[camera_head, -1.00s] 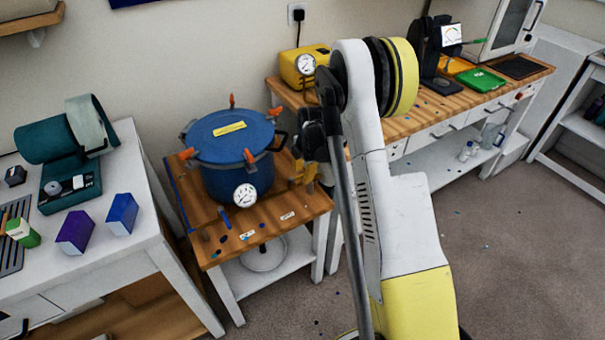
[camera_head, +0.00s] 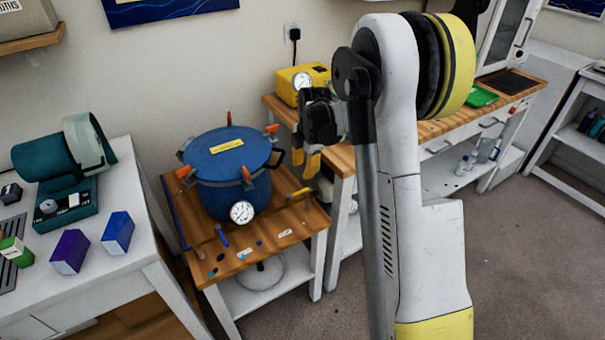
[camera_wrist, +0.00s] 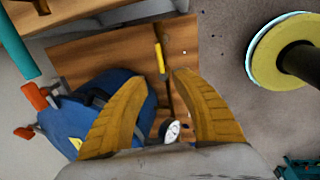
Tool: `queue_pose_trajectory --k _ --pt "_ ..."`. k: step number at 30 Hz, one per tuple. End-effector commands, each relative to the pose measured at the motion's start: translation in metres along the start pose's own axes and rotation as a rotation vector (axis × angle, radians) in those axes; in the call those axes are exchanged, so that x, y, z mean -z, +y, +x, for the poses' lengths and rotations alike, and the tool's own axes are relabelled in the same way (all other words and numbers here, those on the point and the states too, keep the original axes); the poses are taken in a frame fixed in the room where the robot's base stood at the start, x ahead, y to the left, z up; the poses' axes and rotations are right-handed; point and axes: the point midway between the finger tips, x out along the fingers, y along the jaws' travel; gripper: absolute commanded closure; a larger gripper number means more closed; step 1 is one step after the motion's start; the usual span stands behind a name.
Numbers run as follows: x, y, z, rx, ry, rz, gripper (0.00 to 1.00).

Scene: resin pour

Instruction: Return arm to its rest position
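My gripper (camera_head: 312,162) has yellow fingers and hangs in the air to the right of the blue pressure pot. In the wrist view, my gripper (camera_wrist: 170,88) shows its two fingers spread apart with nothing between them. The blue pressure pot (camera_head: 232,192) stands closed on a small wooden-topped stand (camera_head: 265,245), with orange clamps and a white dial on its front. In the wrist view, the pot (camera_wrist: 85,110) lies partly behind the left finger. A yellow-handled tool (camera_wrist: 160,58) lies on the wooden top below the fingers.
A white bench (camera_head: 110,210) at the left holds a teal machine (camera_head: 55,160), a purple box (camera_head: 70,251) and a blue box (camera_head: 117,232). A yellow pump (camera_head: 300,80) and a green tray (camera_head: 481,97) sit on the long back workbench (camera_head: 440,125). The floor at the right is clear.

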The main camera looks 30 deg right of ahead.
Motion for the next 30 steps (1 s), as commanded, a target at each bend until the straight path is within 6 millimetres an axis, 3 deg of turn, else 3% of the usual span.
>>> queue_pose_trajectory --k 13,16,20,23,30 --pt "0.0 0.0 -0.001 0.0 0.0 0.001 0.67" --pt "0.006 -0.001 -0.01 -0.008 -0.003 0.03 0.67" --pt "0.028 -0.01 -0.048 -0.042 -0.012 0.162 0.67" --pt "0.055 -0.025 -0.089 -0.087 -0.014 0.332 0.67" --pt "0.117 -0.086 -0.167 -0.207 0.032 0.774 0.67"
